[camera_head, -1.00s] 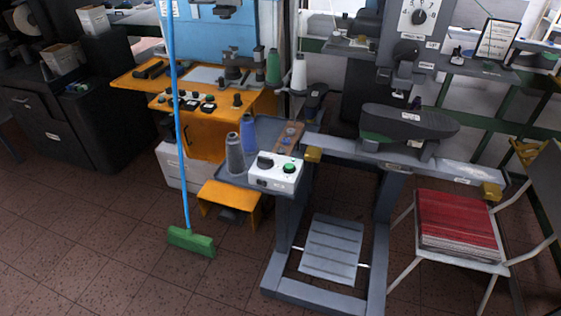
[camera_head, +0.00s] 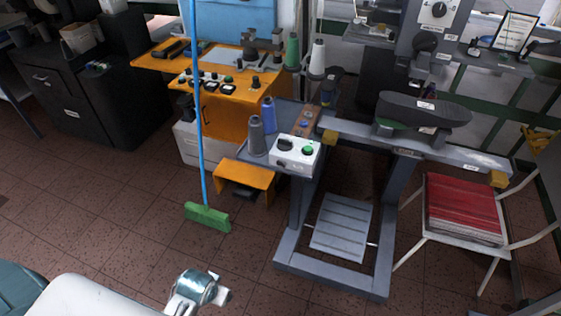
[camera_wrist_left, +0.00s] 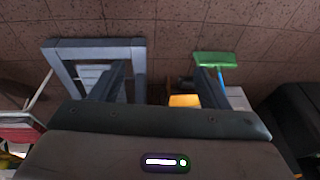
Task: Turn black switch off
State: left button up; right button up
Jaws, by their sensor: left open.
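A white control box (camera_head: 296,154) sits on the grey machine's side shelf, in the middle of the head view. It carries a black switch (camera_head: 285,143) on its left and a green button (camera_head: 307,150) on its right. The switch's exact setting is too small to tell. My left arm comes in at the bottom left of the head view, well in front of the box. In the left wrist view my left gripper (camera_wrist_left: 162,70) has two dark fingers wide apart with nothing between them. The box cannot be made out there. My right gripper is not in view.
Grey and blue thread cones (camera_head: 256,136) stand beside the box. A green broom (camera_head: 207,216) with a blue handle stands left of an orange step (camera_head: 246,174). A chair with a red stack (camera_head: 462,205) is at right. The floor in front is clear.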

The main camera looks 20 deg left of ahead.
pick_arm(q)
jog(key=w+r+p, duration=0.1)
jog(key=w+r, duration=0.4)
jog(key=r, duration=0.5)
jog(key=t+h+p, duration=0.1)
send_near(285, 140)
jog(key=p+x, duration=0.2)
jog(key=x, duration=0.6)
jog(key=shift+w+f+p, duration=0.15)
jog(key=shift+f+p, duration=0.15)
jog(key=shift+p, duration=0.05)
jog(key=shift+t, duration=0.3)
jog(key=c, duration=1)
